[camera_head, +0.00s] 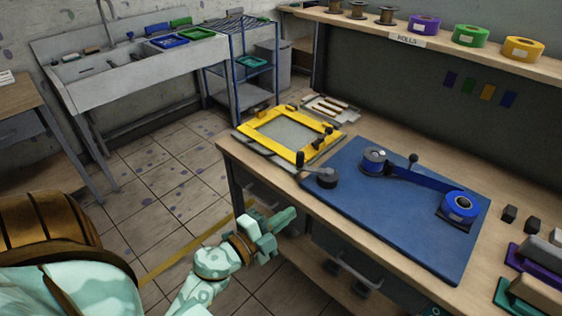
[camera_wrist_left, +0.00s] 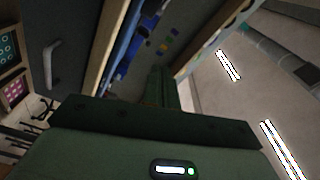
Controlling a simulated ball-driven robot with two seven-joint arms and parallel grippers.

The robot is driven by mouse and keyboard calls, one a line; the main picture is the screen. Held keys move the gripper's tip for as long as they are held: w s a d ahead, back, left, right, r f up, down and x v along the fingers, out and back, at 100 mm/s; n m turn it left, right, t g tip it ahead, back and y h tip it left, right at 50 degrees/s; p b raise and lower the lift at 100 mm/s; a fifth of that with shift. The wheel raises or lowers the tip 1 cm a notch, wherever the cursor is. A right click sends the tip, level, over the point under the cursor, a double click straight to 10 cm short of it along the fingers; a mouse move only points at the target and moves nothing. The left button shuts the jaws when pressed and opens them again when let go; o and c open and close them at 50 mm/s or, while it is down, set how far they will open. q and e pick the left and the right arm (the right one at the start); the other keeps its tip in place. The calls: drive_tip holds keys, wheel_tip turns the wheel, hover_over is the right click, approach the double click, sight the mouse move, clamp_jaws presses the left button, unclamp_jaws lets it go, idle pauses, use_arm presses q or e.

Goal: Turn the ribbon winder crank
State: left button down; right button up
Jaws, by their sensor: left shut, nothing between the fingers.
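The ribbon winder stands on a blue mat (camera_head: 375,235) on the workbench. Its crank (camera_head: 327,178) has a dark round hub and an upright black knob at the left edge of the mat. Behind it is a spool (camera_head: 374,160), from which blue ribbon (camera_head: 420,179) runs right to a blue roll (camera_head: 460,207). My left gripper (camera_head: 287,217) is pale green, shut and empty. It is in front of the bench edge, apart from the crank and nearer to me. In the left wrist view its fingers (camera_wrist_left: 162,88) show dark. My right gripper is not in view.
A yellow printing frame (camera_head: 262,122) lies left of the mat. Grey blocks and coloured pads (camera_head: 537,262) lie at the right. A shelf (camera_head: 460,47) with rolls runs along the back. The bench's front edge lies between my left gripper and the mat.

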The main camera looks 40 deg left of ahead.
use_arm(q)
drive_tip(key=w+a+y, duration=0.1)
drive_tip(key=w+a, duration=0.1)
drive_tip(key=w, duration=0.2)
drive_tip(key=w+a+m+y, duration=0.1)
drive_tip(key=w+a, duration=0.1)
drive_tip(key=w, duration=0.2)
drive_tip(key=w+a+m+y+b, duration=0.1)
drive_tip(key=w+a, duration=0.1)
drive_tip(key=w, duration=0.3)
drive_tip(key=shift+a+r+y, duration=0.2)
drive_tip(key=shift+r+y, duration=0.1)
drive_tip(key=shift+w+a+r, duration=0.1)
drive_tip(key=shift+w+a, duration=0.15)
drive_tip(key=shift+a, duration=0.1)
drive_tip(key=shift+w+a+m+h, duration=0.2)
drive_tip(key=shift+m+h, duration=0.1)
drive_tip(key=shift+h, duration=0.4)
drive_tip(key=shift+b, duration=0.35)
